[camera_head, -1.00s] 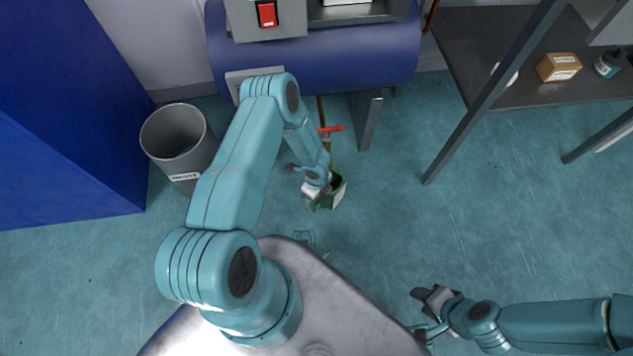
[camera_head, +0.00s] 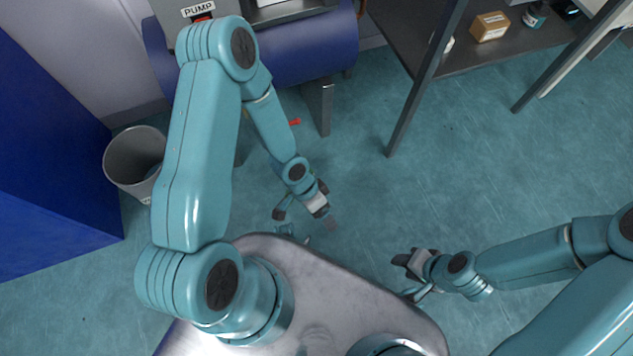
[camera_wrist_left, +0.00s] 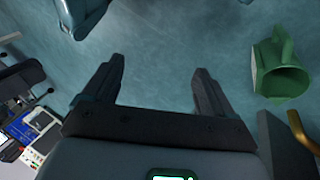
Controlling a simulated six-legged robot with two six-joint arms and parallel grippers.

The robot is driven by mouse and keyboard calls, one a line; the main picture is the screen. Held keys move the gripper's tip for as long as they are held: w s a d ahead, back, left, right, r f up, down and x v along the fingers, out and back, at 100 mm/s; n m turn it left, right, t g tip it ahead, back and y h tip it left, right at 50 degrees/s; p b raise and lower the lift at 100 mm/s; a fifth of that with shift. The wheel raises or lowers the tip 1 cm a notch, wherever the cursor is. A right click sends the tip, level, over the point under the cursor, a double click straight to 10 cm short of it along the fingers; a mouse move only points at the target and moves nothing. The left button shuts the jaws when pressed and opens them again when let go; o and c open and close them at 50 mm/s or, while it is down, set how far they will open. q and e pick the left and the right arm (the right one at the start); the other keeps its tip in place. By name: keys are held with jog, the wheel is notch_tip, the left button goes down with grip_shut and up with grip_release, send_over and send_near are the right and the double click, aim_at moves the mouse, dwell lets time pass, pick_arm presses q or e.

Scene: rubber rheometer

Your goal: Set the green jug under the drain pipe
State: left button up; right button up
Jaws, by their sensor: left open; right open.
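The green jug (camera_wrist_left: 280,65) is on the floor at the right of the left wrist view, its open mouth showing. The brass drain pipe (camera_wrist_left: 303,132) comes in below it at the right edge; I cannot tell if the jug is right under its end. My right gripper (camera_head: 405,277) is open and empty at lower right.
A blue tank (camera_head: 305,55) on legs stands at the back. A grey bin (camera_head: 135,160) is at left, beside a blue cabinet (camera_head: 45,130). A dark shelf table (camera_head: 500,53) stands at back right. The floor in the middle is clear.

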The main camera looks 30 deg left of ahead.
pick_arm(q)
jog(key=s+r+n, duration=0.1)
jog(key=n, duration=0.1)
jog(key=s+r+n, duration=0.1)
jog(key=n, duration=0.1)
jog(key=s+d+r+n+t+y, duration=0.1)
jog(key=n, duration=0.2)
jog(key=shift+s+r, duration=0.1)
jog(key=shift+r, duration=0.15)
jog(key=shift+r, duration=0.1)
